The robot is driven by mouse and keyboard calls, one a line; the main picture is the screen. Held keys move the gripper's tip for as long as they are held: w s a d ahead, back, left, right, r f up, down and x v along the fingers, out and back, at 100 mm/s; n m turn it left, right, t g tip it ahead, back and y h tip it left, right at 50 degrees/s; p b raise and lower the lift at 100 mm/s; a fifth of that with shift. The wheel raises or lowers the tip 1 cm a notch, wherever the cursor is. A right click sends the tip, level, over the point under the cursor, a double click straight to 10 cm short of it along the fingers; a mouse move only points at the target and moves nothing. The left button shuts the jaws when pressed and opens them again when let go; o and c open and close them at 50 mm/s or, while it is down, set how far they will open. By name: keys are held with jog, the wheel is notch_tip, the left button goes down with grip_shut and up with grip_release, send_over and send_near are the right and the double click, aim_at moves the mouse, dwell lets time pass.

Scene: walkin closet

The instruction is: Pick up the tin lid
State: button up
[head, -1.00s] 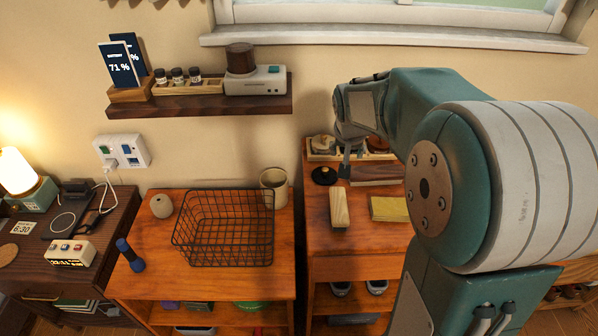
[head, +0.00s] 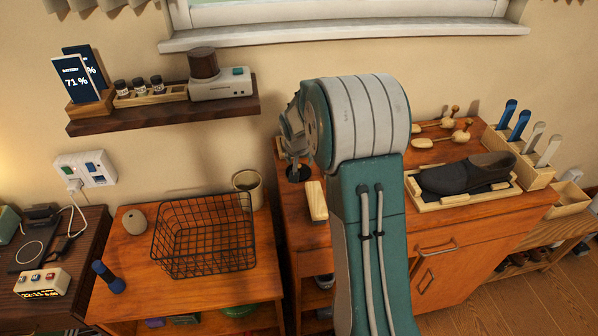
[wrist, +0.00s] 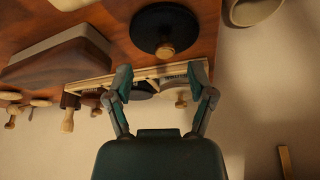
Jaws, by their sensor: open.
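A black round disc with a small wooden knob, which looks like the tin lid (wrist: 163,28), lies on the orange wooden cabinet top in the wrist view. In the head view the lid (head: 298,174) is just under my gripper (head: 294,152) and partly hidden by it. In the wrist view my gripper (wrist: 163,80) is open, its two fingers spread and nothing between them. The lid lies beyond the fingertips, apart from them. A narrow wooden tray (wrist: 92,86) with round tins shows behind the fingers.
A wooden block (head: 316,201) lies close to the lid. A cream mug (head: 247,185) and a wire basket (head: 203,236) stand on the left cabinet. A dark shoe (head: 468,173) rests in a tray at right. A wall shelf (head: 165,107) hangs to the upper left.

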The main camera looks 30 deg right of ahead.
aim_at(299, 166)
jog(key=f, duration=0.1)
jog(key=w+f, duration=0.1)
jog(key=f, duration=0.1)
jog(key=shift+w+a+f, duration=0.15)
jog(key=shift+w+f, duration=0.1)
jog(key=shift+w, duration=0.1)
jog(key=shift+d+f, duration=0.2)
jog(key=shift+d, duration=0.35)
jog(key=c, duration=0.6)
jog(key=shift+a, duration=0.1)
jog(key=c, duration=0.4)
jog(key=shift+o, duration=0.2)
jog(key=shift+a, duration=0.2)
jog(key=shift+d, duration=0.1)
